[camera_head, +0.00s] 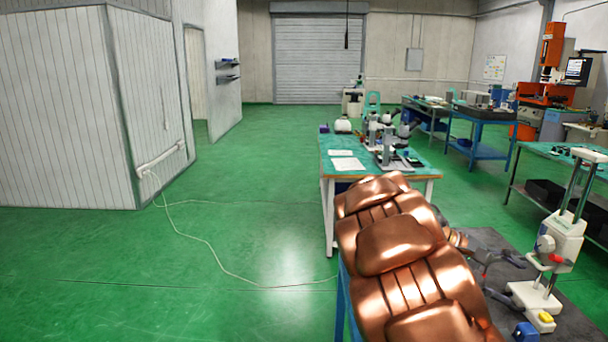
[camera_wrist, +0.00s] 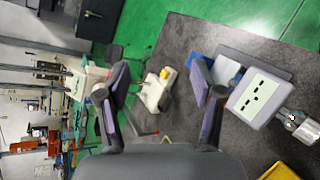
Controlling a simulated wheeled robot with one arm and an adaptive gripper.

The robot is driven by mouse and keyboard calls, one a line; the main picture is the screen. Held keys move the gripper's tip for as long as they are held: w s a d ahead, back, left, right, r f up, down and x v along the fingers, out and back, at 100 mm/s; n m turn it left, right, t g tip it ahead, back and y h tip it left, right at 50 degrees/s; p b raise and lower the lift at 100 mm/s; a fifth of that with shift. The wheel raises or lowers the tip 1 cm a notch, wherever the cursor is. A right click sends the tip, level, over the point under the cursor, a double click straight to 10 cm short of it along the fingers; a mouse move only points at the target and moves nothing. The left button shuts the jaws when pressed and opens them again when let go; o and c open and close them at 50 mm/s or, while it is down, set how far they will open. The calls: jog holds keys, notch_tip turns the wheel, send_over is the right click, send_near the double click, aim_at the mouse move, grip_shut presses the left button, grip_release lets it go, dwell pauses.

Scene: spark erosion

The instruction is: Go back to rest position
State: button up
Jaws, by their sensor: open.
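My gripper (camera_wrist: 160,84) is open in the wrist view, with its two dark, purple-sided fingers spread apart. Nothing is held between them. A white instrument base (camera_wrist: 153,93) with a yellow button shows beyond the gap, apart from the fingers. In the head view my gripper (camera_head: 516,277) is small and partly hidden behind my copper-coloured arm. It is low over the dark grey tabletop (camera_head: 490,240), just left of the white height-gauge stand (camera_head: 561,243). I cannot tell its exact height above the table.
A pale slotted box (camera_wrist: 258,98) lies right of the fingers, with a yellow tray (camera_wrist: 280,172) below it. A green-topped bench (camera_head: 345,146) with microscopes stands ahead. A white cable (camera_head: 215,254) crosses the green floor. The floor at left is otherwise clear.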

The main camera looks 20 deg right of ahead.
jog(key=s+a+f+t+y, duration=0.2)
jog(key=s+a, duration=0.3)
jog(key=a, duration=0.6)
jog(key=s+a+f+t+y, duration=0.1)
jog(key=s+a+f+y, duration=0.4)
jog(key=a, duration=0.7)
jog(key=s+a+f+t+y, duration=0.2)
jog(key=s+a, duration=0.5)
jog(key=a, duration=0.4)
notch_tip(320, 180, down, 2)
jog(key=shift+s+a+f+t+y, duration=0.1)
jog(key=shift+s+a+t+y, duration=0.15)
jog(key=shift+y, duration=0.55)
jog(key=shift+d, duration=0.1)
